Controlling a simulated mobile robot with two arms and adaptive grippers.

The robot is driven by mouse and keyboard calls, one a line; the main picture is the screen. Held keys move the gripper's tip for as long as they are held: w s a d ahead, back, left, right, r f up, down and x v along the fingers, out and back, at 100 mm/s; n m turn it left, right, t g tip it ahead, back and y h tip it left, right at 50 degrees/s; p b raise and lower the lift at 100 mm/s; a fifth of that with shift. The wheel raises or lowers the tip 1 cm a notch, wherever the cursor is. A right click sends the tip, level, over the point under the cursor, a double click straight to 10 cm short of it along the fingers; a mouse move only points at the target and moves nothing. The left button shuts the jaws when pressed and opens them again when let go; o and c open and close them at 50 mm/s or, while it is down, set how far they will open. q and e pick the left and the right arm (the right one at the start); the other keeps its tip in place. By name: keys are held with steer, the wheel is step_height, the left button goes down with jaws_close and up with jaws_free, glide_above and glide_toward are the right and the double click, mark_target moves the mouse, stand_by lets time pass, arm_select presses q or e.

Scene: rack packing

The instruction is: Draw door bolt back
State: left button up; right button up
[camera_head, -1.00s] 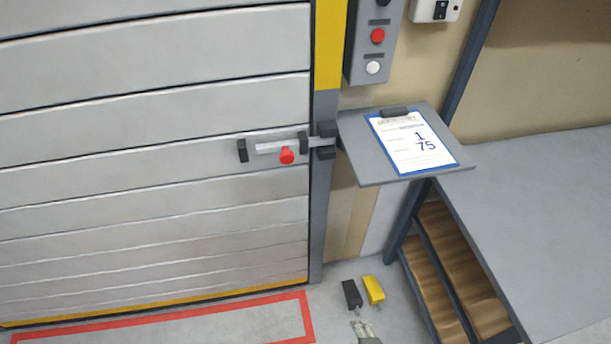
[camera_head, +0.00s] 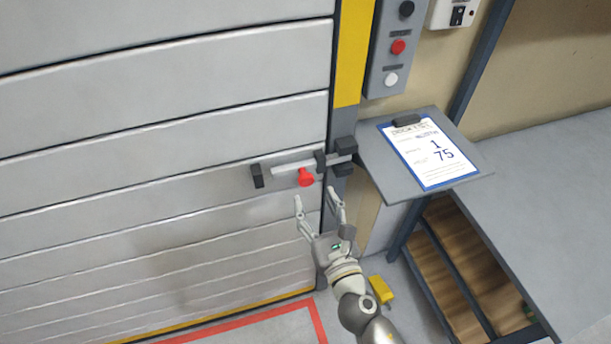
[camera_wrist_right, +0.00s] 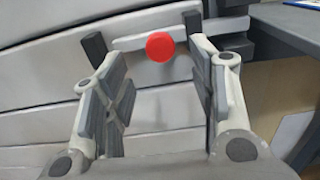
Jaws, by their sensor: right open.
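The door bolt (camera_head: 290,167) is a light grey bar lying across the right edge of the grey slatted door (camera_head: 170,110). It runs through dark brackets, and its right end is at the dark keeper (camera_head: 344,152) on the door frame. A red knob (camera_head: 306,177) sticks out of the bar. My right gripper (camera_head: 317,200) is open and empty, just below the knob in the head view. In the right wrist view the knob (camera_wrist_right: 160,46) shows between and beyond the two fingertips, with no visible contact. My left gripper is not in view.
A grey shelf (camera_head: 470,178) with a clipboard (camera_head: 432,152) juts out right of the bolt. A control box (camera_head: 391,75) with buttons is above it. A grey table (camera_head: 560,200) stands at the right. A yellow block (camera_head: 382,289) lies on the floor.

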mark_target(307, 183)
steer(key=p+x, duration=0.1)
steer(key=x, duration=0.6)
steer(key=shift+w+f, duration=0.1)
steer(key=shift+w, duration=0.25)
jaws_close()
